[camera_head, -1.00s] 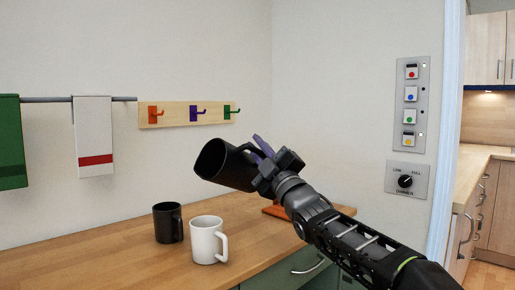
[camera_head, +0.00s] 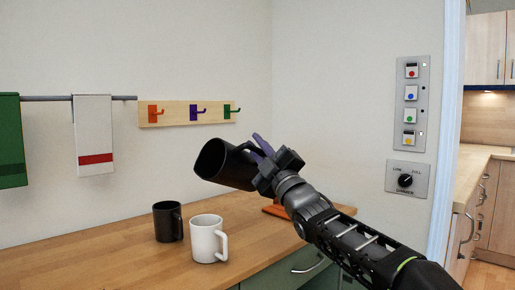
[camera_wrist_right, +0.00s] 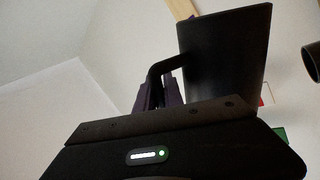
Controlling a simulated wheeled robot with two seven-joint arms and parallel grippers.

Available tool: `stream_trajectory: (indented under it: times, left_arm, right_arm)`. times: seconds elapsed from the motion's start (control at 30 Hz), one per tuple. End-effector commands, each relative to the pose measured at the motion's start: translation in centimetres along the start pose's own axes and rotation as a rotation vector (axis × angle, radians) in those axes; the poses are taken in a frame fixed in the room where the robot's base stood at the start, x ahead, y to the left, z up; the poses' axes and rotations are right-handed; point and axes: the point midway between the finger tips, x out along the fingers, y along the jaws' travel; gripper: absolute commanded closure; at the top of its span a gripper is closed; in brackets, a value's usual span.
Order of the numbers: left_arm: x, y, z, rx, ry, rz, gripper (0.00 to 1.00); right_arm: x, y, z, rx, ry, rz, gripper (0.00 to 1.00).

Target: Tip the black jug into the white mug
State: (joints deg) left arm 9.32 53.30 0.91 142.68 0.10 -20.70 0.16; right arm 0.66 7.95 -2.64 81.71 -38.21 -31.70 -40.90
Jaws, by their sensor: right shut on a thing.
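The black jug (camera_head: 224,166) is held in the air, tilted with its mouth toward the left, above and a little right of the white mug. My right gripper (camera_head: 262,152) is shut on the jug's handle. In the right wrist view the jug (camera_wrist_right: 228,62) shows beyond the purple fingers (camera_wrist_right: 160,92), with its handle between them. The white mug (camera_head: 206,238) stands upright on the wooden counter, its handle to the right. The jug is apart from the mug. The insides of both are hidden or too dark to make out. My left gripper is not in view.
A black mug (camera_head: 167,221) stands just left of the white mug on the counter (camera_head: 110,258). An orange object (camera_head: 275,209) lies behind the right arm. Towels hang on a rail (camera_head: 55,98), beside a hook board (camera_head: 187,113). The counter's left part is clear.

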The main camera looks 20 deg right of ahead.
Motion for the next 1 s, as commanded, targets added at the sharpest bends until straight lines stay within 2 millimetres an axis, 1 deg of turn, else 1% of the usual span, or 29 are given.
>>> stream_trajectory:
  times: [0.5,1.0]
  left_arm:
    - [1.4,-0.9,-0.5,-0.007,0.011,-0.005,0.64]
    - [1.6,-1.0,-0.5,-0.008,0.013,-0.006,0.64]
  right_arm:
    - [-0.2,-0.2,-0.6,-0.07,0.047,0.025,1.0]
    - [-0.2,-0.2,-0.7,-0.085,0.056,0.029,1.0]
